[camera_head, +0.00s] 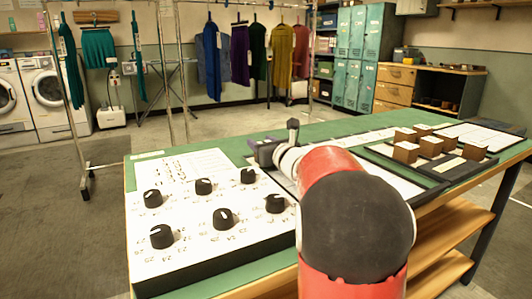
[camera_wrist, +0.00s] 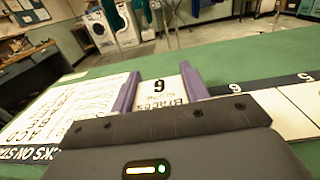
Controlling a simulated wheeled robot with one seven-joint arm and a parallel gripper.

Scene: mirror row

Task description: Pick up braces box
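My gripper (camera_wrist: 160,82) is low over the green table, its two purple fingers apart.
A white panel with black knobs (camera_head: 203,186) lies left on the green table (camera_head: 290,132). A tray (camera_head: 460,171) with several brown blocks (camera_head: 430,146) is at the right. Printed white sheets lie beside my gripper. Green surface beyond it is clear.

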